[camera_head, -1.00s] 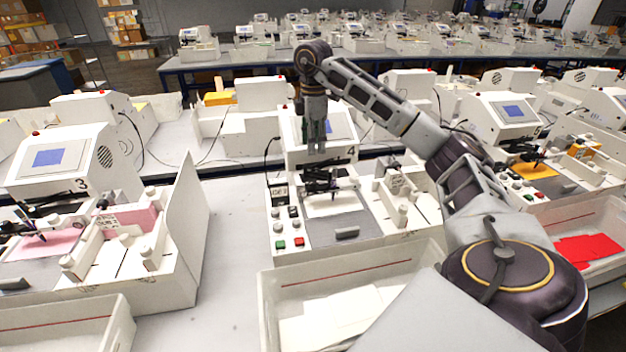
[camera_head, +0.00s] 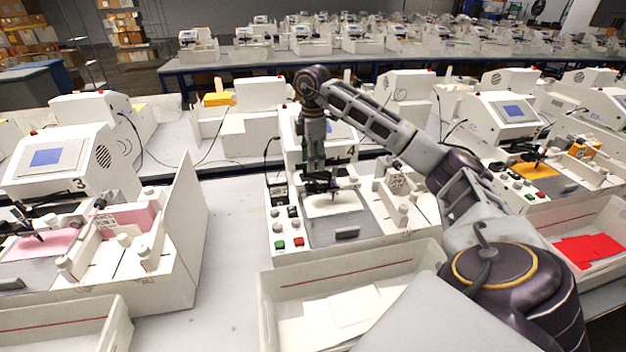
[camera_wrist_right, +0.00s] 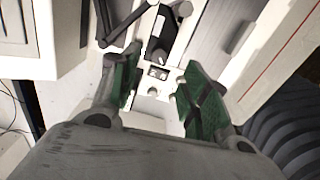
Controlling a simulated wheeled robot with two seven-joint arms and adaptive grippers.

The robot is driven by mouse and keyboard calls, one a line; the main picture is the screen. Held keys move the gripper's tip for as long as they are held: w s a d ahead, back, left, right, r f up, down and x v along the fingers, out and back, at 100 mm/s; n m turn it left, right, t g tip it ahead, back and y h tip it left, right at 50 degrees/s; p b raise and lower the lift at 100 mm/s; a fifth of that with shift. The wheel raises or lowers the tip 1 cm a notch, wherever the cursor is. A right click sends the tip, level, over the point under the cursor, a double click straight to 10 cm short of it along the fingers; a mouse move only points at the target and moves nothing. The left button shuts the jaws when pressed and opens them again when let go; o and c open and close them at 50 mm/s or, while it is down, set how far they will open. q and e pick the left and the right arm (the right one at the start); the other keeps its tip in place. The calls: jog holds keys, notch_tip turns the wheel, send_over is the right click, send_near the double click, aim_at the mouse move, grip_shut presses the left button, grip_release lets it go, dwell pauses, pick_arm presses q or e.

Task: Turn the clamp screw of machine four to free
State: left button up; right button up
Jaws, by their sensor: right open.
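Machine four (camera_head: 292,160) stands in the middle of the head view, with its black pen carriage (camera_head: 322,186) over a white sheet (camera_head: 330,198). My right gripper (camera_head: 316,172) points down just above and behind the carriage and partly covers the machine's screen. In the right wrist view its green-padded fingers (camera_wrist_right: 161,88) are apart with nothing between them. A small dark knob (camera_wrist_right: 158,56) and a small marked plate (camera_wrist_right: 158,73) show just beyond the fingertips. I cannot tell for certain which part is the clamp screw, or its setting. My left gripper is out of view.
A white bin (camera_head: 275,300) with pale sheets stands in front of machine four. Machine three (camera_head: 75,175) with a tall side panel (camera_head: 183,225) is at left. Another machine (camera_head: 500,120) and a bin with red sheets (camera_head: 590,250) are at right. Bare tabletop (camera_head: 228,225) lies between machines three and four.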

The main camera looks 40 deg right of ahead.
aim_at(313, 181)
jog(key=shift+f+p, duration=0.45)
jog(key=shift+f, duration=3.4)
grip_shut()
